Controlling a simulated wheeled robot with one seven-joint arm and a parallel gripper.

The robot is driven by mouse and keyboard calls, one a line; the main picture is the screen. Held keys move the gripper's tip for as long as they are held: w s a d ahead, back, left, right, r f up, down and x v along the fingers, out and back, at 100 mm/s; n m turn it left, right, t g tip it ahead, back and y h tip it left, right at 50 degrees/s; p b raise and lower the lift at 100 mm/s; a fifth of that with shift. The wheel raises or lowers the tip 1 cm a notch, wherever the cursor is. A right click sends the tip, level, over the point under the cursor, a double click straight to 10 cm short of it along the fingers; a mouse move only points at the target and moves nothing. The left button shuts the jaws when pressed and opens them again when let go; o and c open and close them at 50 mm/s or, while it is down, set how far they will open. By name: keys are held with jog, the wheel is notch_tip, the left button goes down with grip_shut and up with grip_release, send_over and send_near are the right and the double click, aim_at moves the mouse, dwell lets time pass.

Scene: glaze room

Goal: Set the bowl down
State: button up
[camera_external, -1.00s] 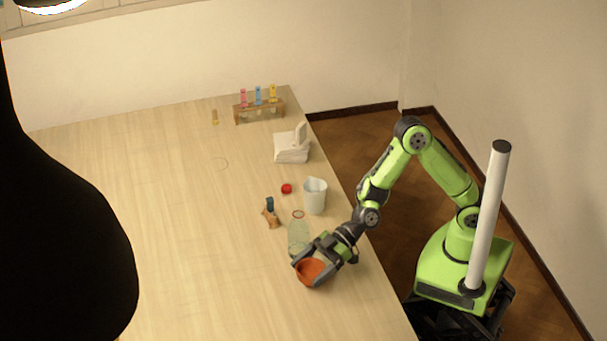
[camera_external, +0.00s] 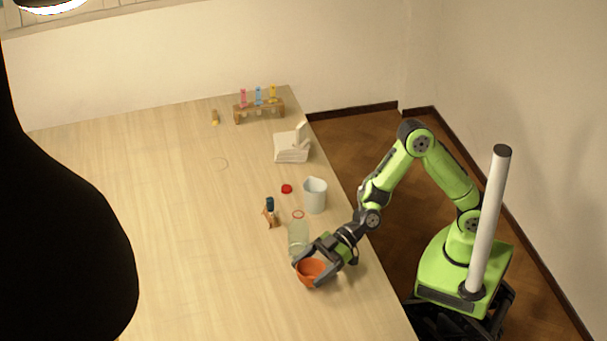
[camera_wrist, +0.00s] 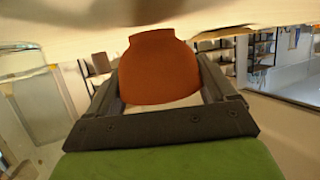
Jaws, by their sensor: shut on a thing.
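The orange-red bowl (camera_external: 311,275) is at the near right part of the table, with its opening facing up in the external view. My gripper (camera_external: 319,267) is shut on the bowl, with a finger on either side of it. In the wrist view the bowl (camera_wrist: 160,68) fills the space between the fingers. Its base is close to the pale tabletop, but I cannot tell whether it touches.
A clear green jar (camera_external: 298,236) stands right behind the bowl. A white beaker (camera_external: 315,196), a red lid (camera_external: 287,189), a blue-topped brown item (camera_external: 270,213), a white device (camera_external: 291,148) and a test-tube rack (camera_external: 259,112) are further back. The table's left is clear.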

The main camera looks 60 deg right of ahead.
jog(key=shift+s+d+f+b, duration=0.1)
jog(key=shift+d+f+b, duration=0.1)
jog(key=shift+f, duration=0.35)
jog(key=shift+s+d+f+b, duration=0.1)
jog(key=shift+d+f+b, duration=0.1)
jog(key=shift+f, duration=0.35)
jog(key=o, duration=0.9)
jog(key=shift+o, duration=0.2)
jog(key=shift+d+r, duration=0.15)
jog(key=shift+d, duration=0.25)
jog(key=r+b+v, duration=0.2)
jog(key=v, duration=1.3)
jog(key=shift+a, duration=0.35)
